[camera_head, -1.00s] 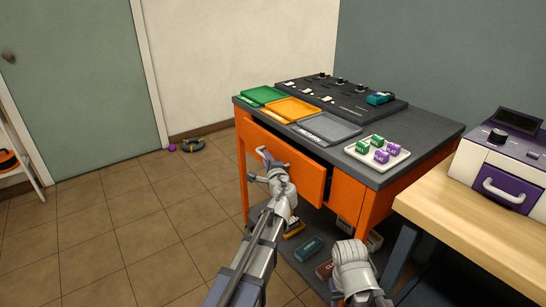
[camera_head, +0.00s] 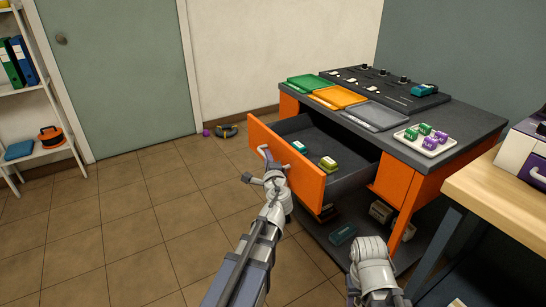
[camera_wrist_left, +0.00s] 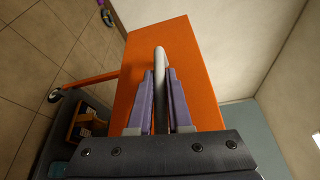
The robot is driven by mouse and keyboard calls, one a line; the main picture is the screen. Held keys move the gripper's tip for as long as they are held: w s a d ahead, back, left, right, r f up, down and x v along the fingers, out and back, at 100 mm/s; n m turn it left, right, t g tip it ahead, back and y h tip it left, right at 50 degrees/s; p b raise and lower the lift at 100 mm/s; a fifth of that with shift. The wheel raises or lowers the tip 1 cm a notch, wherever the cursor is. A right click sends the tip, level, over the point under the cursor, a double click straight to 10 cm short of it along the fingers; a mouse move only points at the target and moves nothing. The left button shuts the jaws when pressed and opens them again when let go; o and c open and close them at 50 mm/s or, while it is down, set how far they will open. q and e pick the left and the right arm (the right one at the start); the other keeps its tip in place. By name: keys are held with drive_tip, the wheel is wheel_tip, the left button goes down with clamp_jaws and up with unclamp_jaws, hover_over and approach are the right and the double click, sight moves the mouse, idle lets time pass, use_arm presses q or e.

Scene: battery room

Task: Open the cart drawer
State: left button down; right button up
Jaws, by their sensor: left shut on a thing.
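The orange cart (camera_head: 400,185) has a dark grey top. Its drawer (camera_head: 290,165) is pulled well out, with an orange front and a dark grey inside. Two small blocks lie in it, a teal one (camera_head: 299,147) and an olive-green one (camera_head: 328,163). My left gripper (camera_head: 270,172) is at the drawer front, shut on the grey handle (camera_wrist_left: 160,62). In the left wrist view, the purple fingers (camera_wrist_left: 160,100) stand on both sides of the handle bar. My right arm's wrist (camera_head: 371,265) shows at the bottom; its fingertips are hidden.
On the cart top are green (camera_head: 311,83), orange (camera_head: 340,97) and grey trays (camera_head: 376,116), a black panel (camera_head: 385,88) and a white tray (camera_head: 425,146) of small cubes. A wooden table (camera_head: 500,200) stands at right.

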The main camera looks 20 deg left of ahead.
use_arm(q)
drive_tip(key=shift+s, duration=0.2)
drive_tip(key=c, duration=0.8)
unclamp_jaws()
drive_tip(key=shift+a, duration=0.1)
drive_tip(key=shift+c, duration=0.2)
